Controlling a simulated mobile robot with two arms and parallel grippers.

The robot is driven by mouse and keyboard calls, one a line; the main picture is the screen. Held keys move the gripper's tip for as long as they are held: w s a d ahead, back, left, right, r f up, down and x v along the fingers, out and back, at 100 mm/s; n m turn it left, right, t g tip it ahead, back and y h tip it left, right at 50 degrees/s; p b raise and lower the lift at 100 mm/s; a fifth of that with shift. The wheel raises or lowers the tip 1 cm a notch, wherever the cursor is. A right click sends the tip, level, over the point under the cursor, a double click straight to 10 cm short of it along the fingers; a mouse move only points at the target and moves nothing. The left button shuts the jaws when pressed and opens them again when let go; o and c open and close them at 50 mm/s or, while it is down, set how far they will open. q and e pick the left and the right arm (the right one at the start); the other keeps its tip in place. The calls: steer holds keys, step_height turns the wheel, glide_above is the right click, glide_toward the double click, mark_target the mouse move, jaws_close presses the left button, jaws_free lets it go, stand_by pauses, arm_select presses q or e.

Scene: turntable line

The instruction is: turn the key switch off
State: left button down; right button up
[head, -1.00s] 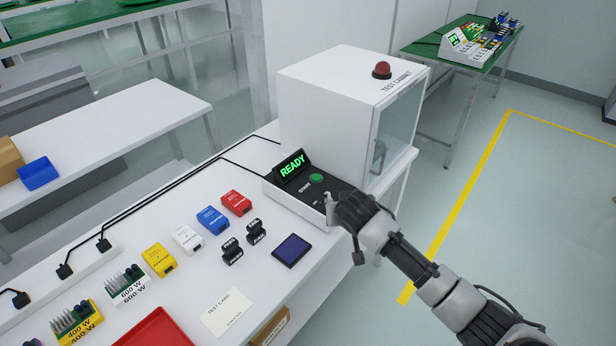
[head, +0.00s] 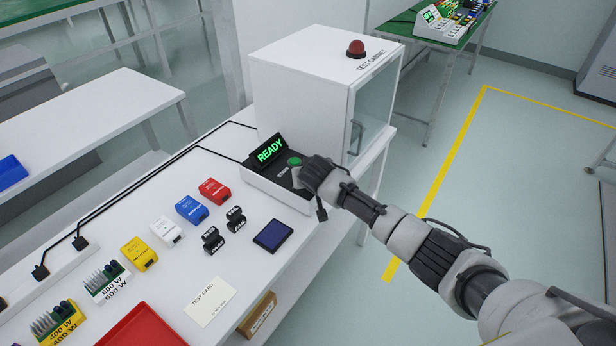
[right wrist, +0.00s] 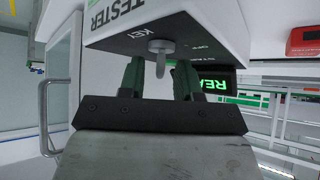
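The black tester panel (head: 250,179) stands in front of the test cabinet, with a lit green READY display (head: 270,149) and a green button (head: 294,161). My right gripper (head: 300,183) is at the panel's right end and hides the key switch in the head view. The fingers of my right gripper (right wrist: 159,78) are apart, one on each side of the key, with gaps visible. My left gripper is not in view.
The white test cabinet (head: 300,80), with a red dome (head: 356,48) on top, stands close behind my right gripper. Coloured modules, a blue-black panel (head: 273,236), a test card (head: 210,301) and a red tray (head: 140,328) lie on the bench.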

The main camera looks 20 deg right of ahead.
steer(key=shift+w+f, duration=0.15)
steer(key=shift+f, duration=0.05)
steer(key=c, duration=0.6)
steer(key=shift+o, duration=0.2)
